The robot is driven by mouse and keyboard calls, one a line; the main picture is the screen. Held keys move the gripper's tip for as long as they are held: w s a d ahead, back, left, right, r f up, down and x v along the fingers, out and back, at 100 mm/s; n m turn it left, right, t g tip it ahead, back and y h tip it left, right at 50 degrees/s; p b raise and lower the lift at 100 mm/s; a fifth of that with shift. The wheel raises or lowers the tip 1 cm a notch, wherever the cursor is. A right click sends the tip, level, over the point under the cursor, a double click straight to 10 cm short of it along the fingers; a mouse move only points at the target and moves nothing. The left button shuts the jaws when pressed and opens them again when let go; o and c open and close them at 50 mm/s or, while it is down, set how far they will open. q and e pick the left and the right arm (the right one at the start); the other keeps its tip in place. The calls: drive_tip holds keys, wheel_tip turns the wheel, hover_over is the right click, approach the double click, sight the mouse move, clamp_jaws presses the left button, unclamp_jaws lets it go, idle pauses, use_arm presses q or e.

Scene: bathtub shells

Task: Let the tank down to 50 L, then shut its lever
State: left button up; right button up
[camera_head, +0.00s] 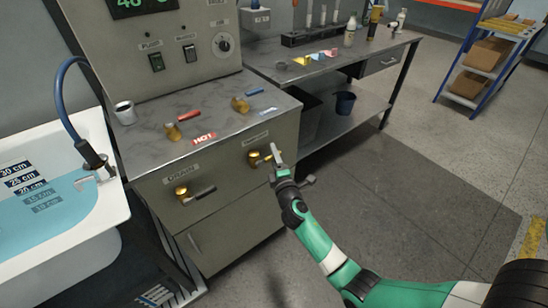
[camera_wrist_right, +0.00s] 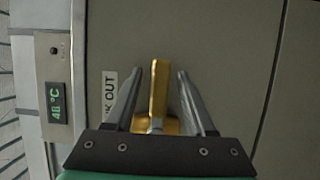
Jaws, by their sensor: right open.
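The tank-out valve (camera_head: 253,159), brass, sits on the right part of the cabinet front under a small label (camera_head: 256,138). In the right wrist view the lever (camera_wrist_right: 159,88) is a yellow bar standing between my two fingers, beside a label (camera_wrist_right: 109,92) reading "NK OUT". My right gripper (camera_head: 273,157) is at this valve; it also shows in the wrist view (camera_wrist_right: 158,95). Its fingers are open on either side of the lever, with gaps showing. No tank or litre scale can be made out. My left gripper is not in view.
The drain valve (camera_head: 183,195) with a dark handle is left on the same front. Red (camera_head: 190,115) and blue (camera_head: 255,92) taps and a metal cup (camera_head: 124,112) are on top. A tub (camera_head: 110,200) with blue water stands left.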

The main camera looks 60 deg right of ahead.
drive_tip(key=shift+c, duration=0.2)
clamp_jaws()
idle(1.1)
